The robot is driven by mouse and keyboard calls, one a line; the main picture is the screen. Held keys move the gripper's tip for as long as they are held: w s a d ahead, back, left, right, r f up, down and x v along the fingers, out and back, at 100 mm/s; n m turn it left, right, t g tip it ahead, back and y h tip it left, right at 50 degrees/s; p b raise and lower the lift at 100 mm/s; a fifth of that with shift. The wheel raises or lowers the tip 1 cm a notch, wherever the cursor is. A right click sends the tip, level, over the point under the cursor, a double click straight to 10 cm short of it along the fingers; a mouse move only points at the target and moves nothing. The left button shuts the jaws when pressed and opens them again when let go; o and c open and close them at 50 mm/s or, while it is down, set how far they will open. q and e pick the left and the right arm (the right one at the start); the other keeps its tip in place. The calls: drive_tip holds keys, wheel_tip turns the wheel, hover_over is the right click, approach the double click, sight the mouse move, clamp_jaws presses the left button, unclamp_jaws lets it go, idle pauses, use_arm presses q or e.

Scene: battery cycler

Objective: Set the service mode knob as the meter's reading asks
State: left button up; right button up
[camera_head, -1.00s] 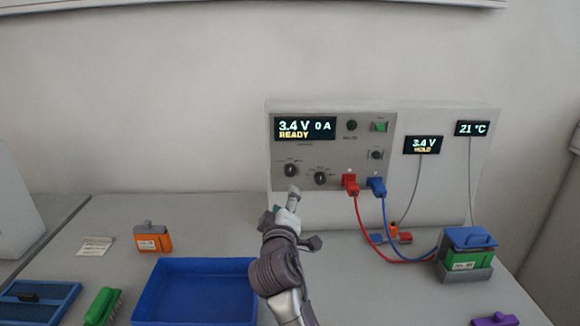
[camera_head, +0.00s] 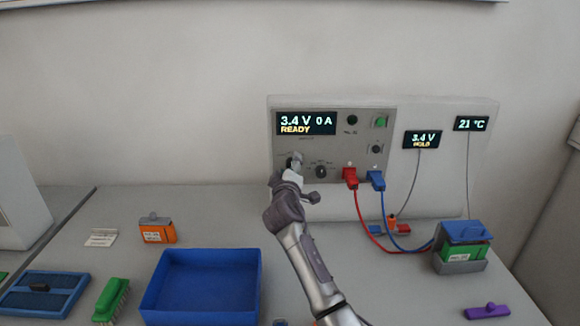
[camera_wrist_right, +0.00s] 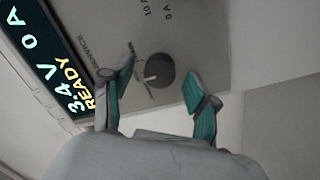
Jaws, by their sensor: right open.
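The cycler panel (camera_head: 345,155) stands at the back; its display (camera_head: 306,123) reads 3.4 V, 0 A, READY. The small meter (camera_head: 422,140) on the right reads 3.4 V HOLD. My right gripper (camera_head: 290,165) is at the panel's lower-left knob and hides most of it. In the right wrist view a dark round knob (camera_wrist_right: 160,70) with a pale pointer mark lies between the open fingers of the right gripper (camera_wrist_right: 160,80). The fingers look apart from the knob. SERVICE lettering is to its left. My left gripper is out of view.
A second knob (camera_head: 321,171) sits just right of the gripper. Red plug (camera_head: 350,177) and blue plug (camera_head: 376,180) with cables run to a green battery (camera_head: 465,252) in a holder. A blue bin (camera_head: 200,285) and an orange battery (camera_head: 157,230) are on the bench.

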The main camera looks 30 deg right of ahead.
drive_tip(key=shift+c, duration=0.5)
clamp_jaws()
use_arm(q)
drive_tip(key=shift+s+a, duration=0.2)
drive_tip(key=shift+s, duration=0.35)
use_arm(e)
drive_tip(key=shift+n, duration=0.3)
drive_tip(key=n+p, duration=0.1)
drive_tip(key=n, duration=0.2)
drive_tip(key=shift+n, duration=0.3)
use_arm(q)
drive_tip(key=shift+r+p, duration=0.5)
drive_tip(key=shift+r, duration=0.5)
use_arm(e)
drive_tip(key=shift+f+n+t, duration=0.15)
drive_tip(key=shift+n+t, duration=0.15)
drive_tip(key=shift+n, duration=1.7)
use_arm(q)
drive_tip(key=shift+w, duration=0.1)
use_arm(e)
drive_tip(key=shift+o, duration=0.5)
unclamp_jaws()
